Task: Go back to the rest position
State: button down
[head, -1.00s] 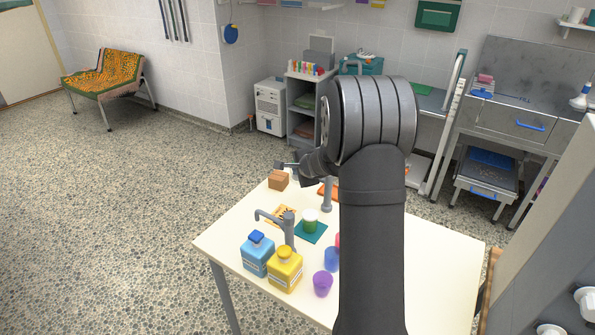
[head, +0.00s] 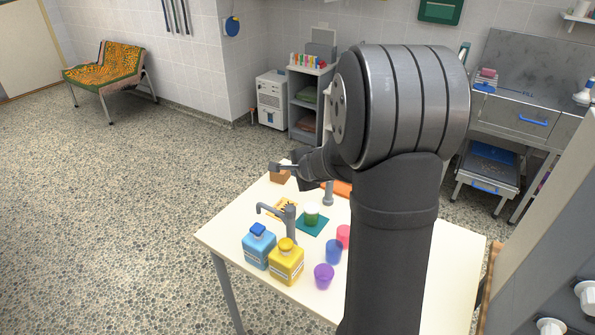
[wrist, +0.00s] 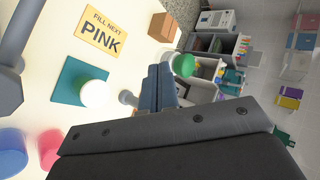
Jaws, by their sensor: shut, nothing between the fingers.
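My gripper (head: 274,167) is shut and empty, above the far left part of the cream table (head: 225,236), close to a brown box (head: 281,177). In the wrist view its fingers (wrist: 160,72) lie together with nothing between them. A white-and-green cup (head: 311,215) stands on a teal mat (head: 316,229), apart from the gripper. A card (wrist: 101,32) reading "FILL NEXT PINK" lies beside the mat.
A grey tap (head: 287,213), a blue bottle (head: 257,249), a yellow bottle (head: 287,264) and purple (head: 324,276), blue (head: 334,251) and pink (head: 343,235) cups stand on the table. My arm hides its right part. Open floor (head: 120,200) lies left.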

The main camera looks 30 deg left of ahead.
jog(key=shift+s+d+r, duration=0.35)
jog(key=shift+s+r, duration=0.25)
jog(key=shift+s, duration=0.05)
jog(key=shift+s+d+r, duration=0.35)
jog(key=shift+s+r, duration=0.2)
jog(key=shift+s, duration=0.05)
jog(key=w+a+f, duration=0.5)
jog(key=w+f, duration=0.1)
jog(key=w, duration=0.4)
jog(key=shift+w+a, duration=0.2)
